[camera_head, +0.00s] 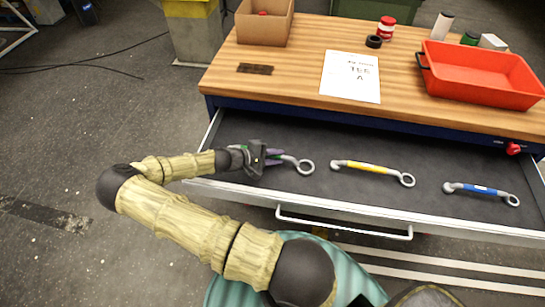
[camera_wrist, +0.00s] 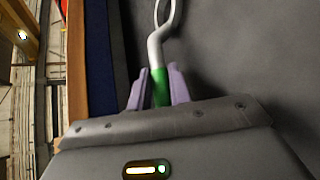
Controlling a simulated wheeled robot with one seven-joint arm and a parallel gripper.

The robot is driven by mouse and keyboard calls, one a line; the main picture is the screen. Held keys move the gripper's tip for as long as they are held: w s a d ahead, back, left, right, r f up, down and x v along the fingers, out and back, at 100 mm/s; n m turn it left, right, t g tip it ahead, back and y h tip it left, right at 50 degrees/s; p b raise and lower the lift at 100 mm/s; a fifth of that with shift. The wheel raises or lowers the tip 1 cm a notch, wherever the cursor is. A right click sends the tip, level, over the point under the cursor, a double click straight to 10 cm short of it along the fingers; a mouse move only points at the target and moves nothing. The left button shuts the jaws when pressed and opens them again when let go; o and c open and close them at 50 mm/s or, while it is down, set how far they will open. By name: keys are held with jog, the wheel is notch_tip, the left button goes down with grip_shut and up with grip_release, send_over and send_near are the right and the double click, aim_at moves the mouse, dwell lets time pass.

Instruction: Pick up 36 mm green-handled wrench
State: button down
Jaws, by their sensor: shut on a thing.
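The green-handled wrench (camera_head: 305,165) lies in the left part of the open drawer, its grey ring end pointing right in the head view. In the wrist view the wrench's green handle (camera_wrist: 159,86) sits between the two purple fingers of my gripper (camera_wrist: 158,88), with the grey shaft and ring end beyond. My gripper (camera_head: 274,157) is shut on the handle, low in the drawer. Its body hides the other end of the wrench. I cannot tell whether the wrench touches the drawer floor.
The open drawer (camera_head: 340,139) also holds a yellow-handled wrench (camera_head: 370,168) in the middle and a blue-handled wrench (camera_head: 482,190) at the right. On the wooden worktop (camera_head: 300,65) stand a cardboard box (camera_head: 262,27), a paper sheet (camera_head: 350,77) and a red bin (camera_head: 480,80).

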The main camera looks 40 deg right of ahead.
aim_at(276, 156)
notch_tip(276, 156, up, 10)
jog(key=shift+w+f+b, duration=0.1)
jog(key=shift+f+b, duration=0.1)
jog(key=shift+b, duration=0.5)
